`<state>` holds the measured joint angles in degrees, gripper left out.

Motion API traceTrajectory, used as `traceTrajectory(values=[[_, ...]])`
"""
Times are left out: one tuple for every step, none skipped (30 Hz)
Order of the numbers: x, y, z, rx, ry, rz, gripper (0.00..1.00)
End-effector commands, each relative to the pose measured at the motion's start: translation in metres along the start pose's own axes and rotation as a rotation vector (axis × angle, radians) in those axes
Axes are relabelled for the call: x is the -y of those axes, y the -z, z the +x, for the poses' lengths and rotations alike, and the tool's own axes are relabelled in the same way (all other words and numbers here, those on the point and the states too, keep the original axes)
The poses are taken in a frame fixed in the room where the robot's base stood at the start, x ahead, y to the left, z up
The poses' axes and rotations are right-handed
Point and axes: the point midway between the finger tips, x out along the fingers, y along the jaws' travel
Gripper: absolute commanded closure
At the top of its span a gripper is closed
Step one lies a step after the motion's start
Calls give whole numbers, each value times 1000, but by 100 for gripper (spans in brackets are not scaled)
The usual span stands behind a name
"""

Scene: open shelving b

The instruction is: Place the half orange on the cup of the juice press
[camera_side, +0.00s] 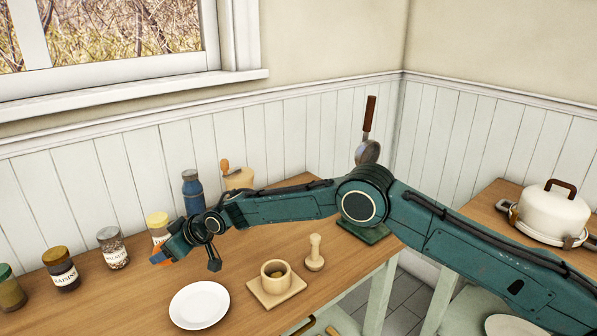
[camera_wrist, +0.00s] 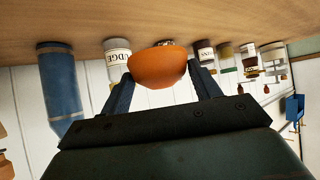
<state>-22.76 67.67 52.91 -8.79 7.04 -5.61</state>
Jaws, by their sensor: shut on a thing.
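The half orange (camera_wrist: 158,68) is held between the two dark fingers of my gripper (camera_wrist: 160,88) in the wrist view, its rounded peel facing the camera. In the side view the half orange (camera_side: 156,258) is a small orange patch at my gripper (camera_side: 165,257), above the left part of the wooden table. A pale wooden cup (camera_side: 275,278) on a square board, which looks like the juice press, stands to the right of my gripper and apart from it. A pale wooden plunger-like piece (camera_side: 314,255) stands upright beside the board.
A white plate (camera_side: 199,305) lies left of the board. Several jars, including a raisins jar (camera_side: 62,272), line the back left. A blue bottle (camera_side: 193,193) and a wooden box-like item (camera_side: 237,179) stand behind my arm. A white pot (camera_side: 549,212) is on the right-hand table.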

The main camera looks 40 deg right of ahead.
Motion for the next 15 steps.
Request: traceTrajectory(values=[[0,11,-8,-4,0,0,65],[0,17,-12,-4,0,0,65],[0,24,-18,-5,0,0,65],[0,29,-22,-3,0,0,65],[0,34,-26,-4,0,0,65],[0,41,-31,-4,0,0,65],[0,46,-34,-4,0,0,65],[0,51,-38,-4,0,0,65],[0,57,-43,-4,0,-1,65],[0,61,-46,-4,0,-1,65],[0,65,-48,-3,0,-1,65],[0,69,-52,-2,0,-1,65],[0,73,-55,-3,0,-1,65],[0,76,-58,-3,0,-1,65],[0,80,-60,-2,0,-1,65]])
